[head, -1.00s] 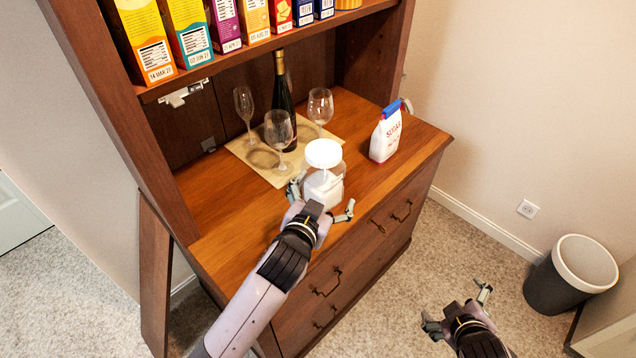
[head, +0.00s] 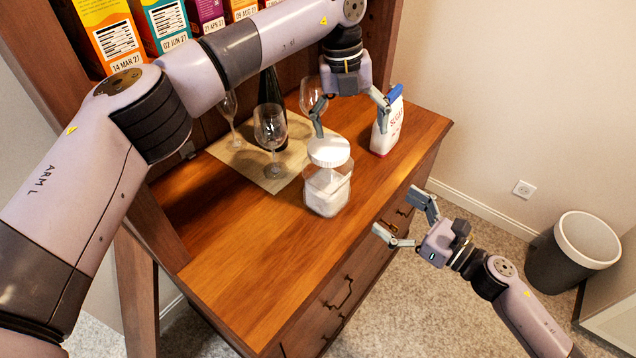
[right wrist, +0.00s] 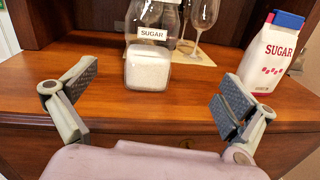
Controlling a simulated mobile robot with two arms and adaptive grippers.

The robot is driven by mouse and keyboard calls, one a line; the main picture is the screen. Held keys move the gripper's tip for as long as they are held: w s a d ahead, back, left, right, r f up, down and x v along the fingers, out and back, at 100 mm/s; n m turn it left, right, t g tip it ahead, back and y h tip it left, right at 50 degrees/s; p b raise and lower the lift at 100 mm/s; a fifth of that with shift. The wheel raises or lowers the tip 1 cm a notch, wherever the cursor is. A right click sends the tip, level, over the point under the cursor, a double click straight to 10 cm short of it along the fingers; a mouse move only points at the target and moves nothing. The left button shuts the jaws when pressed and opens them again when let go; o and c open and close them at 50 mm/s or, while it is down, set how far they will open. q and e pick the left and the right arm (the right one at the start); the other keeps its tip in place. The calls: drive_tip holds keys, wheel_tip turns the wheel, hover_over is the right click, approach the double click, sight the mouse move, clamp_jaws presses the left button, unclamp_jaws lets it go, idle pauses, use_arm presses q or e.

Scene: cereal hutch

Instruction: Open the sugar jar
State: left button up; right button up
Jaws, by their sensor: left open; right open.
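The sugar jar (head: 327,191) is clear glass with white sugar inside. It stands upright on the wooden counter, and its white lid (head: 329,152) sits on top. In the right wrist view the jar (right wrist: 148,62) shows its SUGAR label, and its top is cut off. My left gripper (head: 349,118) is open above the lid and points down, its fingers apart. Whether a finger touches the lid is hard to tell. My right gripper (head: 398,219) is open and empty in front of the counter's edge, to the right of the jar and facing it.
A sugar bag (head: 387,127) with a blue top stands right of the jar. Wine glasses (head: 270,130) and a dark bottle (head: 271,92) stand on a mat (head: 270,181) behind it. Cereal boxes (head: 108,38) line the shelf above. The counter's front left (head: 245,262) is clear.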

sight(328, 174)
use_arm(q)
drive_tip(key=shift+n+y, duration=0.4)
drive_tip(key=shift+y, duration=0.4)
drive_tip(key=a+r, duration=0.1)
drive_tip(key=a, duration=0.1)
drive_tip(key=w+a+r, duration=0.1)
drive_tip(key=shift+w+a+r, duration=0.1)
drive_tip(key=shift+a, duration=0.25)
drive_tip(key=shift+a+r, duration=0.15)
drive_tip(key=shift+a, duration=0.05)
use_arm(e)
drive_tip(key=shift+n+g, duration=0.5)
drive_tip(key=shift+n, duration=0.4)
drive_tip(key=x, duration=1.7)
drive_tip(key=shift+s+a, duration=0.2)
drive_tip(key=shift+a, duration=0.25)
drive_tip(key=shift+c, duration=0.2)
